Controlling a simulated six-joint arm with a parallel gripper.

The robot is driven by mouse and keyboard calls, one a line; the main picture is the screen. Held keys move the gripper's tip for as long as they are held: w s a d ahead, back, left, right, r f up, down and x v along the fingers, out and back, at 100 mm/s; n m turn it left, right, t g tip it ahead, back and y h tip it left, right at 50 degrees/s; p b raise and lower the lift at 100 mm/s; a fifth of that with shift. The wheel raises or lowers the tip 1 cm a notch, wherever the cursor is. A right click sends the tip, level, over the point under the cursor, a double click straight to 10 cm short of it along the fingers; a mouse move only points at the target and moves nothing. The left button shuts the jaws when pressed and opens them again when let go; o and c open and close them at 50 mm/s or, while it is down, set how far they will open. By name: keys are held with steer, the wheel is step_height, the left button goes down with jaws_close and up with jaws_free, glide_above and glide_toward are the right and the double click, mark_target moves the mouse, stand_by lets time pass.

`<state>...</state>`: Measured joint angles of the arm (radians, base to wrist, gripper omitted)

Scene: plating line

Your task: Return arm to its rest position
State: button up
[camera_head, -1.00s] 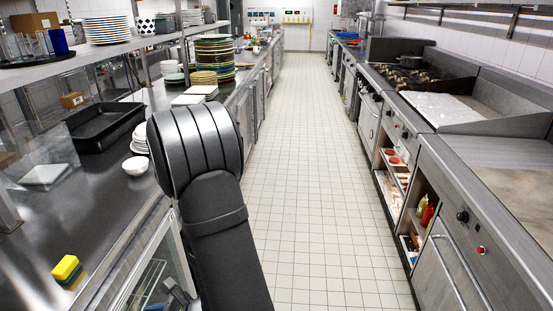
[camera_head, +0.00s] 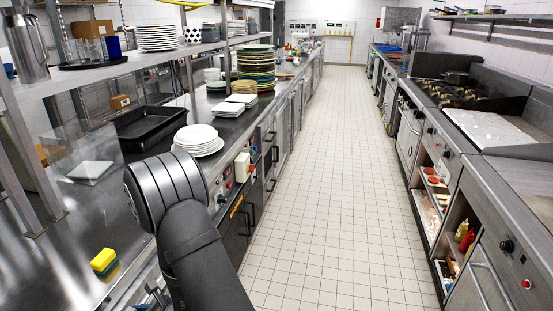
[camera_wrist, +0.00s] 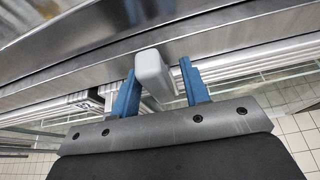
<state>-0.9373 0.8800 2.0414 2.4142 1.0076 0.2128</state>
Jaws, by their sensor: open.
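My arm rises from the bottom of the head view, with its dark rounded joint in front of the left counter (camera_head: 75,265). My gripper (camera_wrist: 162,92) shows in the wrist view as two blue fingers standing apart. A pale grey rounded piece (camera_wrist: 152,72) shows between the fingers; I cannot tell whether it is part of the gripper or a thing beyond it. The fingers point toward a steel counter edge (camera_wrist: 150,38). In the head view the gripper is largely hidden low at the left.
A yellow and green sponge (camera_head: 103,261) lies on the left counter. White plates (camera_head: 198,138) and a black tray (camera_head: 150,128) stand behind my arm's joint. A shelf (camera_head: 120,49) runs above. The tiled aisle (camera_head: 325,190) is clear; cooking units line the right.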

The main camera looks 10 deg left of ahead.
steer(key=shift+w+m+g, duration=0.25)
steer(key=shift+m+g, duration=0.65)
steer(key=shift+m, duration=0.2)
